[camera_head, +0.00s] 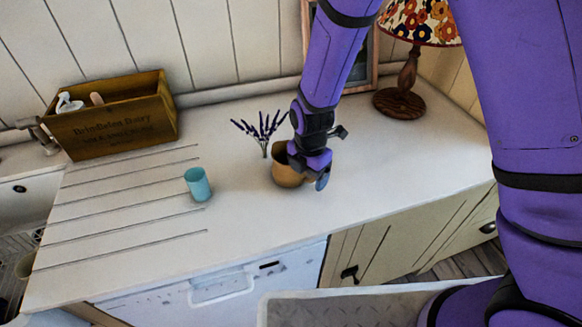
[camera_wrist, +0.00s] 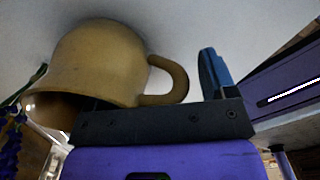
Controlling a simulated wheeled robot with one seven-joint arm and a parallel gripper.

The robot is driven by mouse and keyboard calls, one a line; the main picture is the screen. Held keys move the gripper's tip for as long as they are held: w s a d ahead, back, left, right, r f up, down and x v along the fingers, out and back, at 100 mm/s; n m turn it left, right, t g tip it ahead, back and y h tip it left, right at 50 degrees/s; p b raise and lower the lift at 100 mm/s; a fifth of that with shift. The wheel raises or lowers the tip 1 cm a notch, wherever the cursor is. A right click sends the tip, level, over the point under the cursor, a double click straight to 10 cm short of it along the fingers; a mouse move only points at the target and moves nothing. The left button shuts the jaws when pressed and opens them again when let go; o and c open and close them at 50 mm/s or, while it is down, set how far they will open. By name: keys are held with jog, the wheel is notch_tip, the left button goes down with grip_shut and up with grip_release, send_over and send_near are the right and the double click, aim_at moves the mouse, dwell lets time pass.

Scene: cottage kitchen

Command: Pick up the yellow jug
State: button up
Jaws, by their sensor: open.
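The yellow jug (camera_head: 286,170) is a rounded mustard-tan vessel standing on the white countertop, right of the blue cup. In the wrist view the jug (camera_wrist: 100,62) fills the upper left, its mouth towards the lower left and its loop handle on the right. My gripper (camera_head: 314,172) is down at the jug's right side, partly covering it in the head view. In the wrist view one blue-tipped finger (camera_wrist: 215,72) stands just right of the handle, apart from it. The other finger is hidden by the jug; I cannot tell whether it touches. The jaws are open.
A light blue cup (camera_head: 198,184) stands left of the jug. Lavender sprigs (camera_head: 262,131) stand close behind it. A wooden crate (camera_head: 122,128) is at back left, a lamp (camera_head: 400,98) at back right. The countertop (camera_head: 262,222) in front is clear.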

jog(key=shift+c, duration=0.3)
jog(key=c, duration=1.2)
jog(key=shift+c, duration=0.2)
jog(key=shift+r, duration=0.2)
jog(key=shift+r, duration=1.45)
jog(key=shift+s+r, duration=0.2)
jog(key=shift+s, duration=0.05)
jog(key=s+a+r, duration=0.1)
jog(key=s, duration=1.4)
jog(key=shift+s+a+r, duration=0.15)
jog(key=shift+a, duration=0.15)
dwell(0.6)
